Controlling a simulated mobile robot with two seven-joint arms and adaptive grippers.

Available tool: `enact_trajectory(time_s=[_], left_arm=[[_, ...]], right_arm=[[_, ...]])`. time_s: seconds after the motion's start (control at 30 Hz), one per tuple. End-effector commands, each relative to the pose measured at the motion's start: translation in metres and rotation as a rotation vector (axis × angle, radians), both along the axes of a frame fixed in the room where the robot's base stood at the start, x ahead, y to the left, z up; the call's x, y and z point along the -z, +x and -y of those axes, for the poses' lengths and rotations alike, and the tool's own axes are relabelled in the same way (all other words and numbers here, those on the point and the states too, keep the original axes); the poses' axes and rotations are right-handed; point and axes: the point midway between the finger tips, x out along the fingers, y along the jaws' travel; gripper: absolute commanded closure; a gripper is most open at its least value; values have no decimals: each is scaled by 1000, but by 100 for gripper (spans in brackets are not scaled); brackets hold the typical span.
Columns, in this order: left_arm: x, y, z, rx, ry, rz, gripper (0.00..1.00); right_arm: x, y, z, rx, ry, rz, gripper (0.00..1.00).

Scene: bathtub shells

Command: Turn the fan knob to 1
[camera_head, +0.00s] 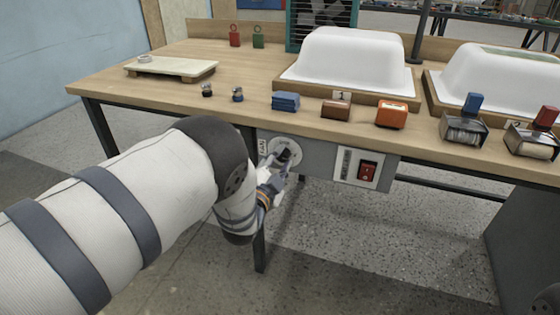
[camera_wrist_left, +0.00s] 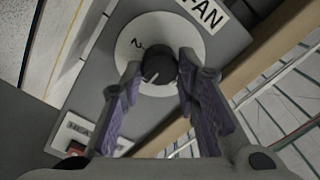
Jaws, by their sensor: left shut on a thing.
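The black fan knob (camera_head: 285,154) sits on a white round dial on the grey panel under the table's front edge. My left gripper (camera_head: 280,163) reaches it from the front and partly hides it. In the left wrist view the knob (camera_wrist_left: 158,68) lies between the two purple-padded fingers of my left gripper (camera_wrist_left: 160,64), which is shut on it. A white line on the knob points toward the lower left of that view. A digit 2 (camera_wrist_left: 137,42) shows on the dial at its upper left; I cannot make out a 1. My right gripper is not in view.
A red rocker switch (camera_head: 367,171) sits on the same panel to the right of the dial. A table leg (camera_head: 259,235) stands close to my left wrist. Above, the wooden tabletop (camera_head: 180,95) holds blue, brown and orange blocks and white tub shells (camera_head: 348,60).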

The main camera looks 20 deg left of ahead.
Motion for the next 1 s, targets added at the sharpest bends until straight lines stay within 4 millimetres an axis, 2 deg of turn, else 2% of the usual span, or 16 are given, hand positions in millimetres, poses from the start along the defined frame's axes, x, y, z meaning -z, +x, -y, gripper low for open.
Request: enact_trajectory(time_s=[0.33, 0.37, 0.4, 0.43, 0.77, 0.87, 1.0], left_arm=[[1, 0, -1, -2, 1, -3, 99], [1, 0, -1, -2, 1, -3, 64], [1, 0, 0, -2, 1, -3, 55], [1, 0, 0, -2, 1, -3, 51], [1, -4, 0, 0, 0, -3, 51], [1, -21, -1, 0, 1, -5, 51], [2, -60, -2, 0, 1, -8, 51]], right_arm=[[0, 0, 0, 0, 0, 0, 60], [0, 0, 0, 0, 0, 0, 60], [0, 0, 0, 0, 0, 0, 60], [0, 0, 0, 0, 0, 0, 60], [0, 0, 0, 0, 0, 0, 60], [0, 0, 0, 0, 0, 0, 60], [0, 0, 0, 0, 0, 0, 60]])
